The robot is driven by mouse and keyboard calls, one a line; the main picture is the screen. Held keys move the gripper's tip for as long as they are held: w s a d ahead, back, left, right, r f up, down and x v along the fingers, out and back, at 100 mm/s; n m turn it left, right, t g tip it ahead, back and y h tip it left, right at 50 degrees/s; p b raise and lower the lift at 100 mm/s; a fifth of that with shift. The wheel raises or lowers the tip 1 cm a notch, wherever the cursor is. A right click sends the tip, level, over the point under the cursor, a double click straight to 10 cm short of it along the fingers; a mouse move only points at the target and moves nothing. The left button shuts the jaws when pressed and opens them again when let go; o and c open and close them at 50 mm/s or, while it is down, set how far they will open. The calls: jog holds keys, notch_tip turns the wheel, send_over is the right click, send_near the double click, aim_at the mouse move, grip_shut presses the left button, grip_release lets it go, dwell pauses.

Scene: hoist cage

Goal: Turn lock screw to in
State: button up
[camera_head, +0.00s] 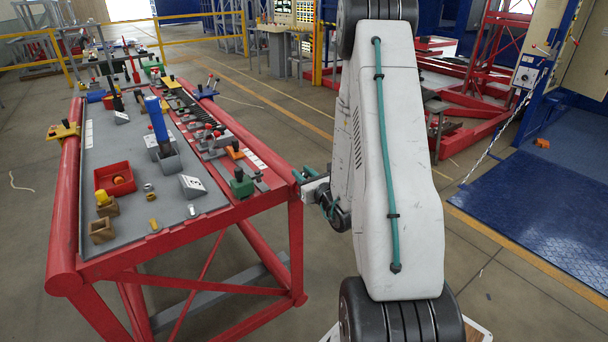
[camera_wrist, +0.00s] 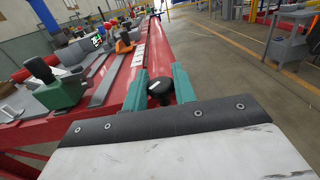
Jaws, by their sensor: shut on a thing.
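A black round-headed knob (camera_wrist: 160,90), which I take to be the lock screw, sits between the two teal fingers of my gripper (camera_wrist: 161,78) in the wrist view. The fingers are closed on its sides at the red frame along the table's right edge. In the head view my gripper (camera_head: 301,178) is at the near right corner of the red-framed table (camera_head: 65,225). The knob cannot be made out there. Its shank and how far in it is turned are hidden.
A green block with a black handle (camera_head: 241,184) stands close by on the table; it also shows in the wrist view (camera_wrist: 60,92). An orange clamp (camera_head: 235,151) is just behind it. A red tray (camera_head: 115,178) lies farther left.

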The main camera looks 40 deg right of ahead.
jog(key=shift+m+h, duration=0.3)
jog(key=shift+h, duration=0.2)
jog(key=o, duration=1)
jog(key=shift+c, duration=0.2)
